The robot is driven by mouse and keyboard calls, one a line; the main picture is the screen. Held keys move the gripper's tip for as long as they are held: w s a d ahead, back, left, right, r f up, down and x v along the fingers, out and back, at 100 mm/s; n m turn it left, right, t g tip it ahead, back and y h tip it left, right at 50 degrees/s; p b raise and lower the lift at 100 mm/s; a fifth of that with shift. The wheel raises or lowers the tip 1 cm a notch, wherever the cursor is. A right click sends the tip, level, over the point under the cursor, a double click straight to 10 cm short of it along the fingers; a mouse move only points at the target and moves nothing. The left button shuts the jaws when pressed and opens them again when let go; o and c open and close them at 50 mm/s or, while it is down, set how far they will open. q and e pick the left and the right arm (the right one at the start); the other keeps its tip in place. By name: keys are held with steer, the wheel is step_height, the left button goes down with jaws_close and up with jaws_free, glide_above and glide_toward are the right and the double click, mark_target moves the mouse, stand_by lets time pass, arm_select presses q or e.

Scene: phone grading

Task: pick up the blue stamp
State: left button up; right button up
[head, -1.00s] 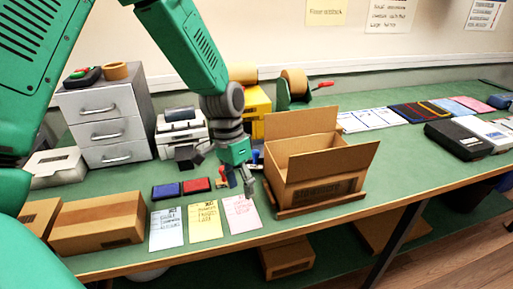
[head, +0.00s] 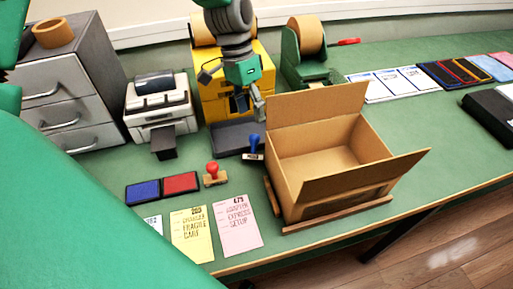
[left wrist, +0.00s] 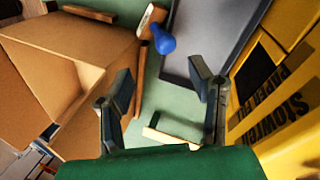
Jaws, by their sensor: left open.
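The blue stamp (head: 254,146) stands upright on the green bench, between the dark grey tray and the open cardboard box. Its blue knob also shows in the left wrist view (left wrist: 164,42), beyond the fingertips, with its pale base at the top. My left gripper (head: 249,103) is open and empty, above and behind the stamp and apart from it. Its two fingers also show in the left wrist view (left wrist: 161,82), with nothing between them but bench. The red stamp (head: 213,174) stands to the left, beside the red ink pad (head: 181,184). My right gripper is not in view.
The open cardboard box (head: 330,190) stands close on the right, flaps spread. The dark grey tray (head: 230,138) and yellow machine (head: 218,98) lie close on the left and behind. A blue ink pad (head: 143,192), yellow card (head: 191,236) and pink card (head: 237,226) lie in front.

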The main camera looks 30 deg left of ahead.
mark_target(255, 137)
arm_select(q)
steer(key=x, duration=0.2)
steer(key=shift+a+f, duration=0.1)
steer(key=shift+f, duration=0.3)
steer(key=shift+a+f, duration=0.4)
steer(key=shift+f, duration=0.25)
steer(key=x, duration=0.4)
steer(key=shift+d+f, duration=0.1)
steer(key=shift+d, duration=0.1)
steer(key=shift+d+f, duration=0.1)
steer(key=shift+d, duration=0.5)
steer(key=shift+a, duration=0.2)
steer(key=c, duration=1.1)
steer(key=shift+s+a, duration=0.1)
steer(key=shift+a, duration=0.3)
jaws_close()
